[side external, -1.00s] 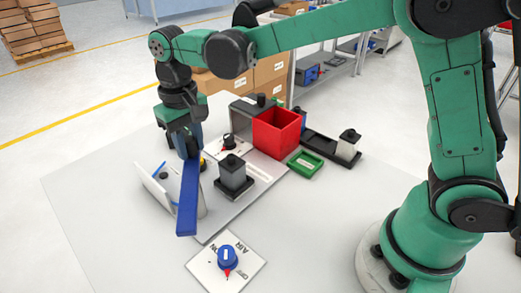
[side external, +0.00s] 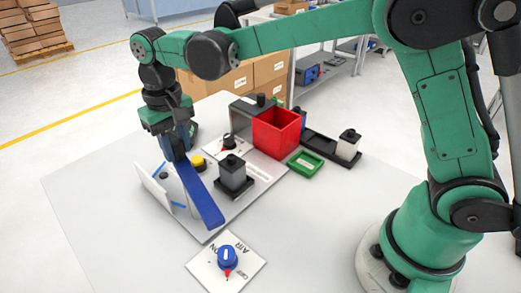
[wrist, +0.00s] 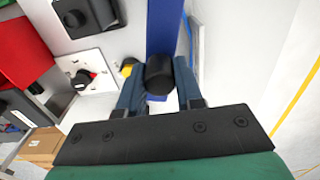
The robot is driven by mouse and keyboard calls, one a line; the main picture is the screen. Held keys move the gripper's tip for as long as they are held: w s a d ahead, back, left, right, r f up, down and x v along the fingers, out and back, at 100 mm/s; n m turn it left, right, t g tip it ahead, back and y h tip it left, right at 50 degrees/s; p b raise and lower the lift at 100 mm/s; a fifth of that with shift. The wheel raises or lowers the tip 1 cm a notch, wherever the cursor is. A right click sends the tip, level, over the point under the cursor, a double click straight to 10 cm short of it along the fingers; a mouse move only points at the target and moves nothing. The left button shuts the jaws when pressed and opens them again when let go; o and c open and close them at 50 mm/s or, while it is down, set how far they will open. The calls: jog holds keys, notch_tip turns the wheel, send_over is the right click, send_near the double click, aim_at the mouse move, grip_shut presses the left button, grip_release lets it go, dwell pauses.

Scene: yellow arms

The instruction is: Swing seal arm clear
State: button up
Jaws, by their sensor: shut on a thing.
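The seal arm is a long blue bar (side external: 203,199) that reaches from beneath my gripper (side external: 178,154) toward the front of the metal base plate. In the wrist view my gripper (wrist: 158,82) is shut on a black cylindrical knob (wrist: 159,71) at the end of the blue bar (wrist: 163,28). The bar's pivot cannot be made out.
A white upright plate (side external: 154,191) stands just left of the bar. A red bin (side external: 277,132) and a green tray (side external: 305,163) are at the right. A blue AIR dial (side external: 227,257) sits in front. The table's left side is clear.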

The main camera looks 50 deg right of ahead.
jog(key=shift+a, duration=0.1)
jog(key=shift+a, duration=0.65)
jog(key=shift+o, duration=0.2)
jog(key=shift+w+a, duration=0.1)
jog(key=shift+a, duration=0.05)
jog(key=shift+o, duration=0.2)
jog(key=o, duration=0.6)
jog(key=shift+r, duration=3.75)
